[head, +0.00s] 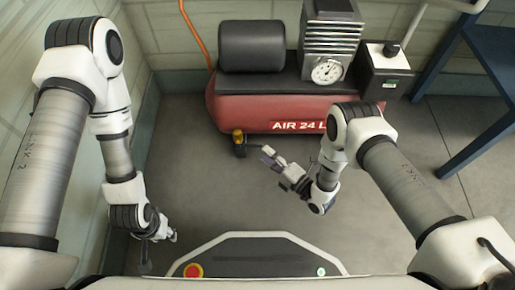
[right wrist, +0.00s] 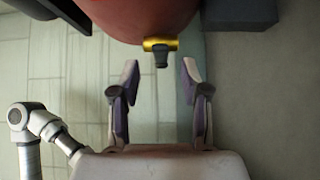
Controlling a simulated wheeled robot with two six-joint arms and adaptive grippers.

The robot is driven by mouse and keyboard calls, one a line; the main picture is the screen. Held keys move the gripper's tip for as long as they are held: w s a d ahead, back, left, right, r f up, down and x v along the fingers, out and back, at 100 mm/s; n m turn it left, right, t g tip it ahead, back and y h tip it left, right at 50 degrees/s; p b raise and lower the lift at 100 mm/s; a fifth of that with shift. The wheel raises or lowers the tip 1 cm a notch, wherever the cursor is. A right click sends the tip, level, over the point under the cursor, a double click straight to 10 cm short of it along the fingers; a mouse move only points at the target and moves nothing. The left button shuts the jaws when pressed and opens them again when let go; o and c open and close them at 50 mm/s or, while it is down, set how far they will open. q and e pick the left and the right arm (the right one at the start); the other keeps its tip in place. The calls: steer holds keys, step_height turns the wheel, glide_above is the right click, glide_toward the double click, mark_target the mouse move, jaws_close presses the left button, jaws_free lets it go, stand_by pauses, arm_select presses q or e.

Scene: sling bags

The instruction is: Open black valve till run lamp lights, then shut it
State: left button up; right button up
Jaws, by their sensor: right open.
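The black valve (head: 239,149) sits on a brass fitting (head: 238,136) at the lower left end of the red air tank (head: 229,113). In the right wrist view the valve's black handle (right wrist: 161,60) hangs from the brass fitting (right wrist: 160,45). My right gripper (head: 258,149) is open and empty; its fingertips (right wrist: 160,70) stand either side of the handle's line, just short of it. My left gripper (head: 173,237) hangs low at the left, far from the valve; its fingers are too small to read. I cannot make out a lit run lamp.
A black motor (head: 252,47), a finned pump with a dial gauge (head: 327,71) and a dark box (head: 386,80) with a small pale green mark sit on or beside the tank. An orange hose (head: 196,35) rises at the back. A blue frame (head: 479,134) stands right. The floor between is clear.

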mark_target(258, 146)
steer(key=b+x, duration=0.1)
steer(key=x, duration=0.1)
steer(key=b+x, duration=0.1)
steer(key=x, duration=0.2)
steer(key=shift+f, duration=0.2)
steer(key=shift+w+a+r, duration=0.15)
steer(key=shift+w+a, duration=0.2)
steer(key=shift+w, duration=0.05)
jaws_close()
steer(key=shift+d+r, duration=0.1)
